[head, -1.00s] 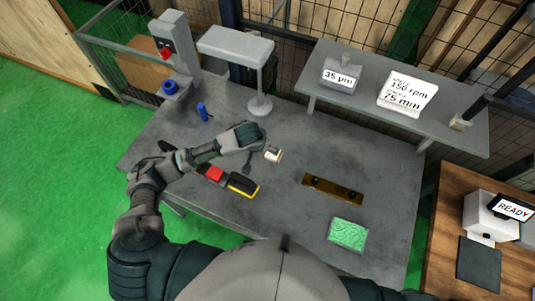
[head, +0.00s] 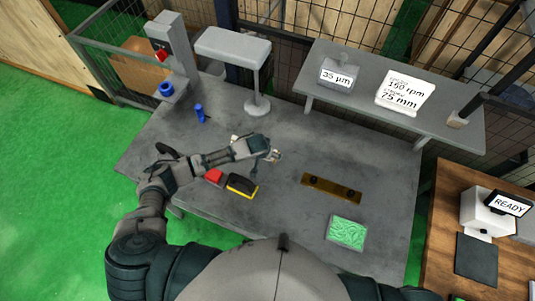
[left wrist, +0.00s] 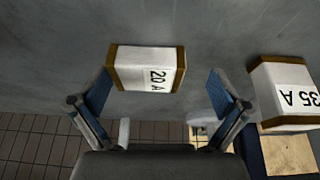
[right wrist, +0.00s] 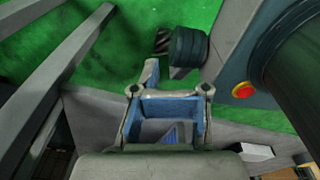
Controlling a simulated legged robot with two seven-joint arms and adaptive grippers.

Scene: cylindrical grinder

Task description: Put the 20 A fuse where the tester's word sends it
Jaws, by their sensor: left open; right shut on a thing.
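The 20 A fuse, a white block with brown ends (left wrist: 148,70), lies on the grey surface in the left wrist view, label readable. My left gripper (left wrist: 158,92) is open with the fuse between and just beyond its fingertips; contact is not visible. In the head view the left gripper (head: 266,149) is low over the table and mostly covers a small pale block (head: 277,156). A tester (head: 486,212) at the right has a screen (head: 508,204) reading READY. My right gripper (right wrist: 168,105) shows only in the right wrist view, fingers shut; what it grips cannot be made out.
A 35 A fuse (left wrist: 287,95) lies right of the 20 A fuse. A brass plate (head: 345,193) and green tray (head: 346,233) lie right. A post lamp (head: 257,75) stands behind.

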